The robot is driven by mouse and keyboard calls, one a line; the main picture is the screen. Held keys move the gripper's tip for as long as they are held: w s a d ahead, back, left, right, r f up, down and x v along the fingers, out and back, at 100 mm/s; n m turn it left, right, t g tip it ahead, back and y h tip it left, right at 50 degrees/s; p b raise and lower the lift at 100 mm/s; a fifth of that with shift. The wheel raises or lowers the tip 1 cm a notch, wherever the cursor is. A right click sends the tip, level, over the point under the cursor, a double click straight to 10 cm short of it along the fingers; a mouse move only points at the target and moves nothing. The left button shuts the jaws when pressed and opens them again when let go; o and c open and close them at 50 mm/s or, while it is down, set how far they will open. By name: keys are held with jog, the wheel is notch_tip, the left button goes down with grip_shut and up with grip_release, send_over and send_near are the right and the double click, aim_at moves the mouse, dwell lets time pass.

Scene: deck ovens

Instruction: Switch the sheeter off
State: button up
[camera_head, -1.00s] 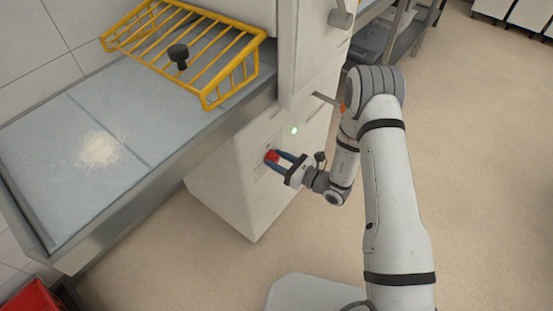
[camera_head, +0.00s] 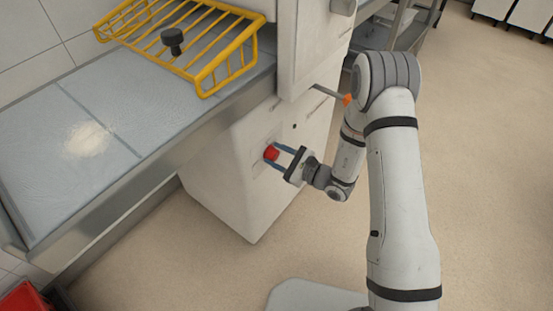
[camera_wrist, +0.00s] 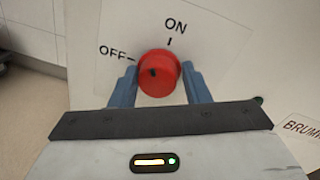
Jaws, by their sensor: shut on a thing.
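The sheeter's red round knob (camera_head: 271,153) is on the white front panel below the steel bed. In the wrist view the red knob (camera_wrist: 160,74) sits on a pale plate with OFF at its left and ON above. A dark mark on the knob's face lies left of its centre, on the side of the OFF tick. My gripper (camera_head: 275,157) is shut on the knob, one blue finger on each side. The indicator lamp (camera_head: 294,126) by the knob is dark; in the wrist view it is a dark spot (camera_wrist: 257,100) at right.
A yellow wire guard (camera_head: 215,60) with a black knob (camera_head: 172,39) stands over the grey sheeter bed (camera_head: 45,115), where flour (camera_head: 87,140) lies. The bed's edge overhangs the panel. A red crate (camera_head: 30,300) is at lower left. Floor at right is open.

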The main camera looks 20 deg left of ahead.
jog(key=n+b, duration=0.1)
jog(key=b, duration=0.1)
jog(key=n+b, duration=0.1)
jog(key=n, duration=0.1)
jog(key=shift+f+n+b, duration=0.25)
jog(key=shift+n+b, duration=0.05)
jog(key=shift+b, duration=0.05)
jog(key=n+b, duration=0.3)
jog(key=b, duration=0.1)
jog(key=shift+f+h+b, duration=0.1)
jog(key=shift+h+b, duration=0.2)
jog(key=shift+b, duration=0.05)
jog(key=n+b, duration=0.2)
jog(key=b, duration=0.2)
jog(key=shift+s+n+t, duration=0.1)
jog(key=shift+n+t, duration=0.2)
jog(key=shift+n, duration=0.1)
jog(key=shift+n+b, duration=0.6)
jog(key=shift+b, duration=0.25)
jog(key=shift+r, duration=0.25)
jog(key=o, duration=0.7)
jog(key=shift+f, duration=0.1)
jog(key=shift+o, duration=0.8)
